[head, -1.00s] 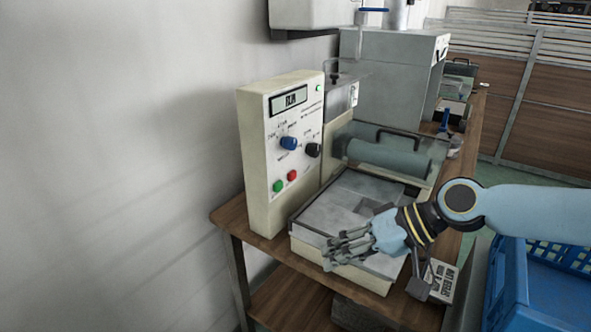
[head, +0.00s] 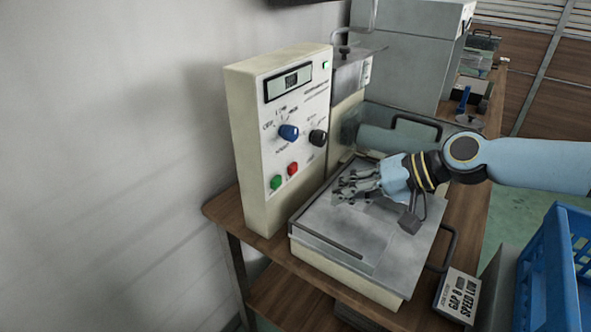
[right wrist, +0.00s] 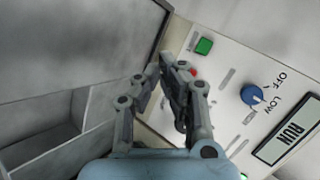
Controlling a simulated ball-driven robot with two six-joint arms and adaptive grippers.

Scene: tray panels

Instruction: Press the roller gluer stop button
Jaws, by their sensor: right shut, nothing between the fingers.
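The roller gluer is a cream control box (head: 262,150) on the bench with a flat grey tray unit beside it. Its front panel carries a red button (head: 292,169) and a green button (head: 275,182) low down. My right gripper (head: 345,187) is over the tray, to the right of the buttons and apart from them. In the right wrist view its fingers (right wrist: 166,66) are shut and empty, and they partly hide the red button (right wrist: 191,73). The green button (right wrist: 204,46) is clear there. The button labels are too small to read. My left gripper is not in view.
A blue knob (head: 288,132) and a black knob (head: 318,138) stick out above the buttons. A handle (head: 443,250) stands at the tray's right side, near a sign (head: 457,296). A blue crate (head: 555,270) is at right.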

